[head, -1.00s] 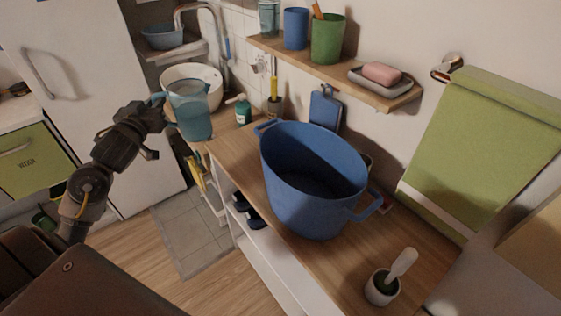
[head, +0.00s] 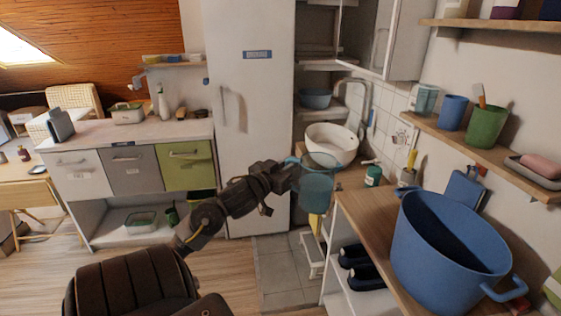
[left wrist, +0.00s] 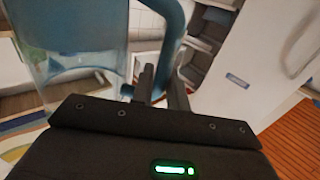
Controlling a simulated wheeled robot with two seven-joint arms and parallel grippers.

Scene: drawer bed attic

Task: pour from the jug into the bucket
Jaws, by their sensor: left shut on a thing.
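The jug (head: 317,184) is translucent blue and looks roughly upright. My left gripper (head: 290,172) is shut on its handle and holds it in the air near the far left end of the wooden counter. In the left wrist view the jug (left wrist: 70,35) fills the upper left, with its blue handle (left wrist: 172,45) between the fingers of the left gripper (left wrist: 160,85). The large blue bucket (head: 405,240) stands on the counter at the lower right, apart from the jug. The jug's contents are hard to tell. My right gripper is not in view.
A white basin (head: 331,145), a green bottle (head: 373,176) and a brush holder (head: 407,176) stand beyond the bucket. A wall shelf (head: 450,135) with cups hangs above the counter (head: 360,205). A white fridge (head: 250,120) stands behind the jug.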

